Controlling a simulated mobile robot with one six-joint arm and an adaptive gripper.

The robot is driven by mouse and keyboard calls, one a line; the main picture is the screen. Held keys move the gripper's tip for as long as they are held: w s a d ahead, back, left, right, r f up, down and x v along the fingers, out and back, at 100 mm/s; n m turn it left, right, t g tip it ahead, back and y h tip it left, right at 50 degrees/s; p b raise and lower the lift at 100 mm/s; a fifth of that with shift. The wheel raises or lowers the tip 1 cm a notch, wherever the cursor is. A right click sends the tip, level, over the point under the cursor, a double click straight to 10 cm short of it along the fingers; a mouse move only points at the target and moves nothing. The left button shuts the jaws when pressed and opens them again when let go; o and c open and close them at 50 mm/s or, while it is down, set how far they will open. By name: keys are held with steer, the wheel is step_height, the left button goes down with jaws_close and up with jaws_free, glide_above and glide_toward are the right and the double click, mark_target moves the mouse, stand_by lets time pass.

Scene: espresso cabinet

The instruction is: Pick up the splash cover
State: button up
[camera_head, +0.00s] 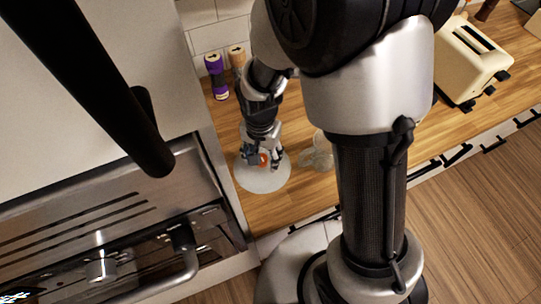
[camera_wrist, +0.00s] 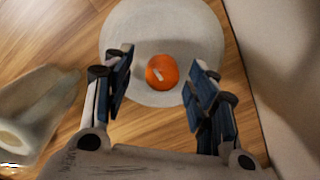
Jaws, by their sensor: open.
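The splash cover (camera_head: 262,183) is a pale round disc lying on the wooden counter. It also shows in the wrist view (camera_wrist: 150,30), with an orange round knob (camera_wrist: 160,73) at its middle. My gripper (camera_head: 263,158) is above the cover, pointing down. In the wrist view its two fingers (camera_wrist: 161,86) are apart, one on each side of the knob in the picture, with visible gaps to it. Nothing is held. In the head view the gripper hides part of the cover and most of the knob.
A clear glass vessel (camera_head: 318,152) stands close to the right of the cover. Purple (camera_head: 214,75) and wood-toned (camera_head: 237,57) grinders stand behind, near the tiled wall. A cream toaster (camera_head: 470,58) is at the far right. A metal appliance (camera_head: 110,235) borders the counter's left.

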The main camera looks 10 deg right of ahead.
steer(key=shift+f, duration=0.45)
steer(key=shift+c, duration=0.3)
jaws_close()
